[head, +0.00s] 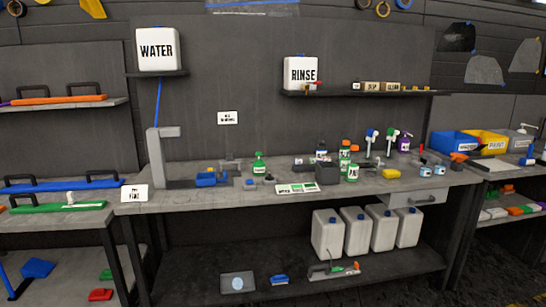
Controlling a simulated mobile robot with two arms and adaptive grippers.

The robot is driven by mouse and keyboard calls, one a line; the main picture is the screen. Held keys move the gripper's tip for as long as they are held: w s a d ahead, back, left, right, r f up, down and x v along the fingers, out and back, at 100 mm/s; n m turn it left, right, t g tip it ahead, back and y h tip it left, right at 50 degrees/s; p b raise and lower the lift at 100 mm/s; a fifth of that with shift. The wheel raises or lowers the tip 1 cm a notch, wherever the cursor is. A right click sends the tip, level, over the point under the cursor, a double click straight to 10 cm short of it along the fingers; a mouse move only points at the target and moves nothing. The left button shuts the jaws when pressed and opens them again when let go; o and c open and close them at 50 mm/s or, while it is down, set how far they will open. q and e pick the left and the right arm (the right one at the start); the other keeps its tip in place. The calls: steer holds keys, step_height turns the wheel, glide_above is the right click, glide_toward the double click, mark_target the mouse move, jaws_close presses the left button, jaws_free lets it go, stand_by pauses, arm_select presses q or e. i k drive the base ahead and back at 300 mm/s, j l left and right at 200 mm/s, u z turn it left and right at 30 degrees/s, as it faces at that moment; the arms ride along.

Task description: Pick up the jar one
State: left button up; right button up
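Two small jars stand side by side near the right end of the grey workbench (290,199). The left jar (425,171) and the right jar (439,170) are pale with blue labels or contents; they are too small to read, so I cannot tell which is jar one. Both look upright and uncovered by other things. Neither of my grippers shows in the head view.
Green bottles (258,164), spray bottles (390,140), a dark box (327,173) and a yellow sponge (391,174) share the bench. Blue (451,144) and yellow (490,143) bins stand right of the jars. White canisters (328,234) stand below. The bench's front strip is mostly clear.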

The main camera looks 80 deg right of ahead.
mark_target(425, 168)
steer(key=z, duration=3.85)
